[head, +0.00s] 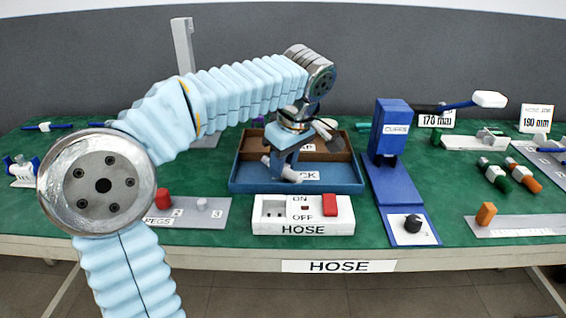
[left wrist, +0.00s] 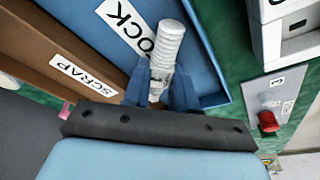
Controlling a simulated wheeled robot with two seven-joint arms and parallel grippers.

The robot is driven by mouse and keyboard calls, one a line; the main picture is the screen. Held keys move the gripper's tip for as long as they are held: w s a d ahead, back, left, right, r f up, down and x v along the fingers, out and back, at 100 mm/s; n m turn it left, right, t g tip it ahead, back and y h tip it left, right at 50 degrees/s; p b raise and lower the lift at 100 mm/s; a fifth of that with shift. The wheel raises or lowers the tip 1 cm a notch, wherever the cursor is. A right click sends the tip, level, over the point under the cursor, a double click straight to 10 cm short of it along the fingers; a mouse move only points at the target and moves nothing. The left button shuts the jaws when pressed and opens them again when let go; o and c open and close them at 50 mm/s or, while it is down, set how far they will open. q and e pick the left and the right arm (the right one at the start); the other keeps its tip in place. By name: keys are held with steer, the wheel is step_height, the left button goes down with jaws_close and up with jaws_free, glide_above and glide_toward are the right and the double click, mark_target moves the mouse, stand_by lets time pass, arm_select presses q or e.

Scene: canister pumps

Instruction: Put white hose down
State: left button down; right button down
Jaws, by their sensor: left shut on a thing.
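The white hose (left wrist: 167,50) is a short ribbed white piece seen in the left wrist view, between the blue fingers of my left gripper (left wrist: 162,95). In the head view the left gripper (head: 281,172) points down over the blue tray marked with a label ending in "CK" (head: 352,187), and the hose end (head: 290,176) shows below the fingers. The gripper is shut on the hose, which lies over the blue compartment. I cannot tell whether the hose touches the tray floor. My right gripper is not in view.
Behind the blue compartment is a brown SCRAP compartment (left wrist: 40,50). A white HOSE switch box (head: 270,228) stands in front of the tray. A blue CUFFS stand (head: 390,140) is close on the right. The pegs plate (head: 218,217) lies front left.

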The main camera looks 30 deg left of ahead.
mark_target(294, 173)
arm_select(q)
steer(key=shift+f, duration=0.2)
steer(key=c, duration=0.9)
jaws_free()
steer(key=shift+d+r, duration=0.1)
steer(key=shift+r, duration=0.4)
steer(key=p+v, duration=0.2)
steer(key=v, duration=0.9)
steer(key=shift+d+r, duration=0.15)
steer(key=shift+r, duration=0.05)
